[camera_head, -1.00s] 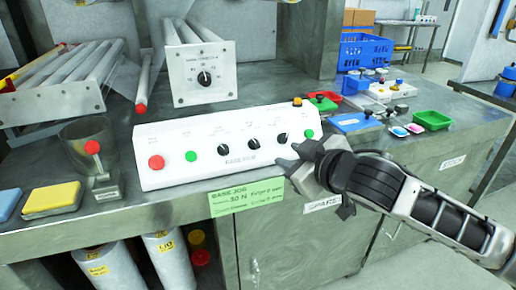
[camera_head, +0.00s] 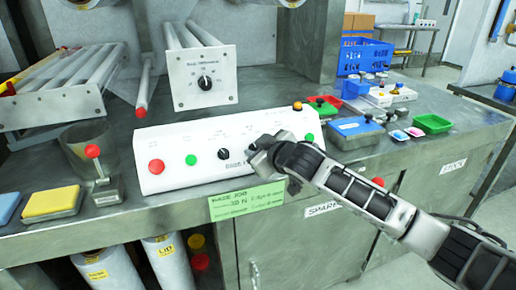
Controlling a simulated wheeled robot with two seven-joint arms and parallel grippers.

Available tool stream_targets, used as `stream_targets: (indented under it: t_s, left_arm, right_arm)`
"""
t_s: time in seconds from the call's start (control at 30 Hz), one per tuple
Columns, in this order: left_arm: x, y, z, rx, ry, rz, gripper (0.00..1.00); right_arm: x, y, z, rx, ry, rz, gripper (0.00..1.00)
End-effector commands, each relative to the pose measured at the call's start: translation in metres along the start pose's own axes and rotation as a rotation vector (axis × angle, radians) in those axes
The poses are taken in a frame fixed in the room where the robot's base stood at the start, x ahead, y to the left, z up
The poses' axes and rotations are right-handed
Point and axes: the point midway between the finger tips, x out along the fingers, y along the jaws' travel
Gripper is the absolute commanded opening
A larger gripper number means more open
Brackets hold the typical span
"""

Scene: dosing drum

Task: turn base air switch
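The white control box (camera_head: 180,145) stands on the grey bench with a red button (camera_head: 156,166), a green button (camera_head: 191,160) and a black knob (camera_head: 223,154) on its sloped front. Another green button (camera_head: 310,137) shows at its right end. The panel labels are too small to read, so I cannot tell which knob is the base air switch. My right gripper (camera_head: 257,152) is at the box front, right of the visible knob. It covers the middle and right knobs. Whether its fingers touch or grip a knob is hidden. My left gripper is out of view.
Behind stands a white box with one black knob (camera_head: 205,83). A green card (camera_head: 246,202) hangs on the bench front below my gripper. A clear cup (camera_head: 88,150) and a red-knobbed lever (camera_head: 92,151) stand at left. Blue and green trays (camera_head: 432,123) lie at right.

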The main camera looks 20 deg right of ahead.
Motion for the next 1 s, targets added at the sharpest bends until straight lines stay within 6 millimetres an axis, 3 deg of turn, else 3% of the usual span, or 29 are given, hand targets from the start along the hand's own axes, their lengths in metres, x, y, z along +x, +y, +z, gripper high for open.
stream_targets:
  t_s: [0.23,0.27,0.37,0.73,1.0]
  left_arm:
    - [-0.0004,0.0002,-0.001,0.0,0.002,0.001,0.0]
    - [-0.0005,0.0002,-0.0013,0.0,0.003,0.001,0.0]
    - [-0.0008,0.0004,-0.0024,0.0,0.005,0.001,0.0]
    - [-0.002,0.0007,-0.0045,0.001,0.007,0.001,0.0]
    - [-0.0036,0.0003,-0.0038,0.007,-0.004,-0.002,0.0]
  right_arm:
    - [0.001,0.0001,0.0001,0.0,0.0,0.0,0.32]
    - [0.001,0.0002,0.0001,0.0,0.0,0.0,0.29]
    - [0.0009,0.0001,0.0002,0.0,0.0,0.0,0.04]
    - [0.0007,-0.0006,0.0002,0.043,-0.001,0.011,0.04]
    - [0.0006,-0.0018,0.0,0.207,-0.003,0.057,0.04]
